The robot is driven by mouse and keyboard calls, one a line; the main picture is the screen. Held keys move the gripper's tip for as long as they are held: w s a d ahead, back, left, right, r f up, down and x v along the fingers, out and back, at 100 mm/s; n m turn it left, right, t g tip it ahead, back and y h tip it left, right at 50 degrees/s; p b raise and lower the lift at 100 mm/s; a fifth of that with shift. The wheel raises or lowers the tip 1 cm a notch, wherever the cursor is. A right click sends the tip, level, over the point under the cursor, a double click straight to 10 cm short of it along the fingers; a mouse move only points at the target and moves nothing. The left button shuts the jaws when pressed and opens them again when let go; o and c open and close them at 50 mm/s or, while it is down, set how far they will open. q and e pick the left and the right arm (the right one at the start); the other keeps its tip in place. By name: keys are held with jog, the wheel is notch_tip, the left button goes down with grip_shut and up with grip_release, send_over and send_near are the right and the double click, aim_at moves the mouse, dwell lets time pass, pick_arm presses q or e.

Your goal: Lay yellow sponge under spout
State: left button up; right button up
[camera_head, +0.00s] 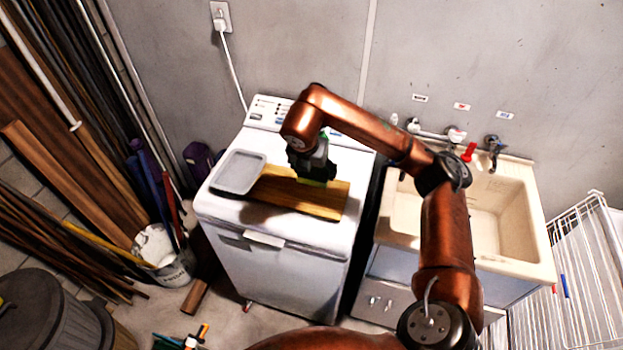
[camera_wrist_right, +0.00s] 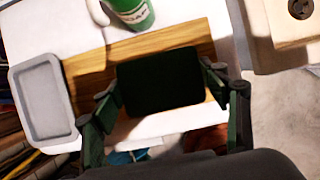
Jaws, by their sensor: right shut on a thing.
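My right gripper (camera_head: 312,176) is over the wooden board on the white washing machine, shut on the yellow sponge (camera_head: 312,183), of which only a thin yellow-green edge shows in the head view. In the right wrist view the sponge (camera_wrist_right: 160,82) shows as a dark green rectangle between the fingers of my right gripper (camera_wrist_right: 160,88). I cannot tell whether it touches the board. Dark tap fittings (camera_head: 494,144) are on the wall above the beige sink (camera_head: 547,245) at the right; the arm covers part of the sink. My left gripper is out of view.
The wooden board (camera_head: 330,202) lies beside a grey tray (camera_head: 239,172) on the washing machine (camera_head: 280,272). A green can or cup (camera_wrist_right: 132,12) stands behind the board. A red object (camera_head: 470,152) is at the sink's back edge. A white wire rack (camera_head: 590,270) stands right of the sink.

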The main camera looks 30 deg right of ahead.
aim_at(312, 171)
jog(key=w+f, duration=0.1)
jog(key=w+d+f, duration=0.1)
jog(key=w+f, duration=0.1)
jog(key=w+d+f, duration=0.1)
jog(key=f, duration=0.1)
jog(key=shift+w+f, duration=0.15)
jog(key=shift+f, duration=0.05)
jog(key=shift+w+d+f, duration=0.1)
jog(key=shift+w+f, duration=0.1)
jog(key=shift+f, duration=1.55)
jog(key=shift+f, duration=0.1)
jog(key=o, duration=0.5)
jog(key=shift+o, duration=0.9)
jog(key=shift+r, duration=0.5)
jog(key=v, duration=1.1)
jog(key=shift+s+r, duration=0.1)
jog(key=shift+s, duration=0.1)
